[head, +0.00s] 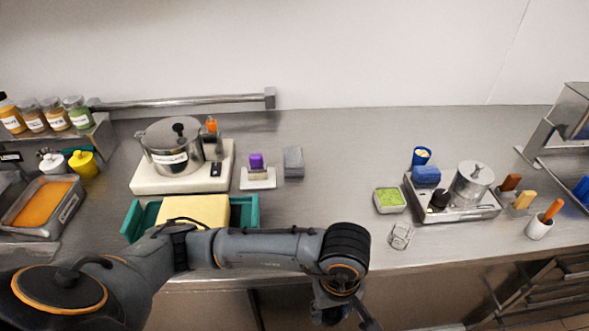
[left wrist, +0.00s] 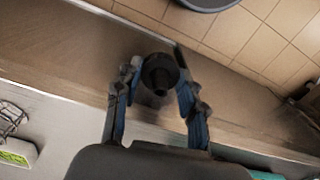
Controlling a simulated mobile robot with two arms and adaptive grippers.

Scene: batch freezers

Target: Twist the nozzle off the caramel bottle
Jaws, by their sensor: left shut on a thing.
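My left gripper (left wrist: 158,82) is shut on a black, round, stepped piece (left wrist: 160,72) that looks like a nozzle with its collar, its narrow end towards the wrist camera. I cannot tell whether a bottle is under it; the collar hides what lies beyond. In the head view the left gripper (head: 342,308) hangs at the counter's front edge, low in the picture, and what it holds is hard to make out. No bottle that I can name as caramel shows; a white bottle with a dark top (head: 52,161) and a yellow bottle (head: 83,163) stand at the left. My right gripper is not in view.
A green tray (head: 245,209) with a pale yellow block (head: 195,211) lies behind my left arm. A steel pot (head: 172,150) stands on a white base. A wire item (head: 401,235) and a green-filled dish (head: 389,200) are to the right. The counter between is clear.

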